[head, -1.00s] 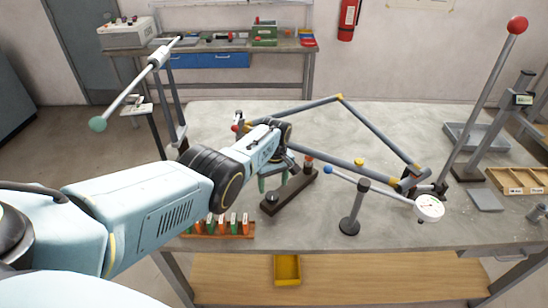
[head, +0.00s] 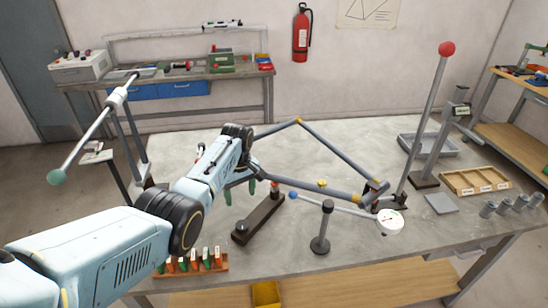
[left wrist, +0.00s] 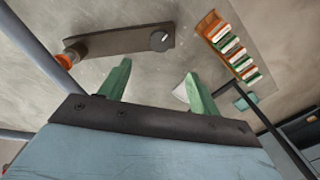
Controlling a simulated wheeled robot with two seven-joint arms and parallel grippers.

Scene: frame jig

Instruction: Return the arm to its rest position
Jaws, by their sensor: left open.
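My left arm comes in from the left of the head view. Its gripper (head: 251,192) hangs over the table, partly behind my own wrist, with green fingers beside the frame's near-left part. In the left wrist view the two green fingers (left wrist: 159,88) are spread apart with nothing between them. The grey tube frame (head: 335,157) with yellow-orange joints stands on the table. A dark bar (head: 258,219) with a round knob and an orange-red end lies near the gripper; it also shows in the left wrist view (left wrist: 120,42), beyond the fingertips. My right gripper is out of view.
A rack of orange, white and green pieces (head: 198,264) is at the front edge. A dial gauge (head: 390,222), a post (head: 320,240) and a red-topped rod (head: 424,125) stand to the right. A green-tipped rod (head: 88,143) rises at left. The back of the table is clear.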

